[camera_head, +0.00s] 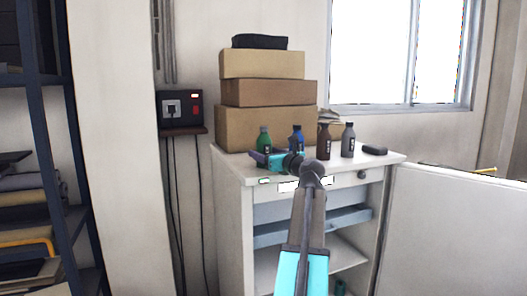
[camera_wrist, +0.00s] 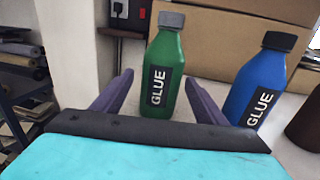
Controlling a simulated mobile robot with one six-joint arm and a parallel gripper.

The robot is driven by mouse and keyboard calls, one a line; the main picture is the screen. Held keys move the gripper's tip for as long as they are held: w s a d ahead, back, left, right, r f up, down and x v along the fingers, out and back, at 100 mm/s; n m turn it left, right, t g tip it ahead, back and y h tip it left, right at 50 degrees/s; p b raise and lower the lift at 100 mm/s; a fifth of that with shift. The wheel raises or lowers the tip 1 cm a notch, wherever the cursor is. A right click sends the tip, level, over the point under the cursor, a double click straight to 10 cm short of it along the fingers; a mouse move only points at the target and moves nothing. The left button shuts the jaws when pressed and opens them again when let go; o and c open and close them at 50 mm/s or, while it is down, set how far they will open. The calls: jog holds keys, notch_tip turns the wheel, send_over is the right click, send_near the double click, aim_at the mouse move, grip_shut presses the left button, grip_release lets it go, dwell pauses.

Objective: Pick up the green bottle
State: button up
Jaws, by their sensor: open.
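The green bottle (camera_wrist: 163,62) has a grey cap and a black label reading GLUE. In the wrist view it stands upright between and just beyond the spread fingers of my gripper (camera_wrist: 161,98). In the head view the green bottle (camera_head: 263,139) stands on the left part of the white cabinet top. My gripper (camera_head: 264,160) is in front of it there, low over the cabinet top, and hides its lower part. My gripper is open and holds nothing.
A blue glue bottle (camera_wrist: 258,82) stands close to the right of the green one. A brown bottle (camera_head: 323,142) and a grey bottle (camera_head: 348,140) stand further right. Stacked cardboard boxes (camera_head: 266,127) are right behind. The cabinet door (camera_head: 455,230) hangs open at right.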

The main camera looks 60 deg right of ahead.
aim_at(261, 149)
jog(key=shift+w+d+r+p, duration=0.15)
jog(key=shift+w+d+p, duration=0.1)
jog(key=shift+w+p, duration=0.2)
jog(key=p+x, duration=0.1)
jog(key=x, duration=0.2)
jog(key=shift+s+r, duration=0.1)
jog(key=shift+w+d+p, duration=0.3)
jog(key=shift+w, duration=0.35)
jog(key=c, duration=1.4)
